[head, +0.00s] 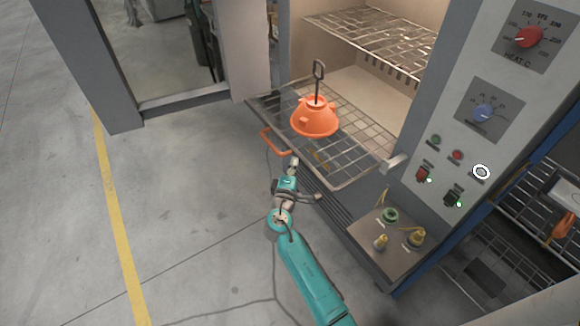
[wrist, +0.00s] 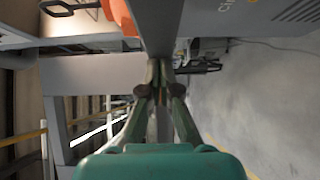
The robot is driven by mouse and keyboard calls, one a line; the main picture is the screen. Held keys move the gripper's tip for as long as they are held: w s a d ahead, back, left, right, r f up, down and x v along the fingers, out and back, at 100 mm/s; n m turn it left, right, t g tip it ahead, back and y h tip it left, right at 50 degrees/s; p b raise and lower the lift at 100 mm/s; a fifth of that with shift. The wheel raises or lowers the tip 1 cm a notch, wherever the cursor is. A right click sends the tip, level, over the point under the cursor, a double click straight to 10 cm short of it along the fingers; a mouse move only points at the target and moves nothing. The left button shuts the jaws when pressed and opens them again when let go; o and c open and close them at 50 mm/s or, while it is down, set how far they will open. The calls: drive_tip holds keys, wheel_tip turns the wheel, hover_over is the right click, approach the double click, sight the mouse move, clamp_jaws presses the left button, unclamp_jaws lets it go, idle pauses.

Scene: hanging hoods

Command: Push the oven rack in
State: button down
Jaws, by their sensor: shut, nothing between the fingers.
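The lower oven rack (head: 352,150) is a wire shelf with a grey frame, pulled partly out of the open oven (head: 375,95). An orange hood (head: 314,120) with an upright metal hook (head: 318,82) sits on it. An orange handle (head: 275,143) is at the rack's front left. My gripper (head: 294,162) is outside the rack's front edge, just right of and below the handle. In the wrist view, my gripper (wrist: 160,72) is shut and empty, its tips close to a grey bar (wrist: 155,25); contact cannot be told. Part of the orange hood (wrist: 120,17) shows there too.
An upper wire rack (head: 375,42) is inside the oven. The open oven door (head: 100,65) stands at left. A control panel (head: 470,150) is at right, above a small ledge (head: 385,250) with fittings. The floor (head: 190,200) at left is clear, with a yellow line.

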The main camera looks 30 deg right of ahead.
sight(354, 134)
drive_tip(key=d, duration=1.6)
drive_tip(key=w+d, duration=0.1)
drive_tip(key=d, duration=0.8)
drive_tip(key=shift+d, duration=0.1)
drive_tip(key=shift+s+d+r, duration=0.1)
drive_tip(key=shift+d, duration=0.2)
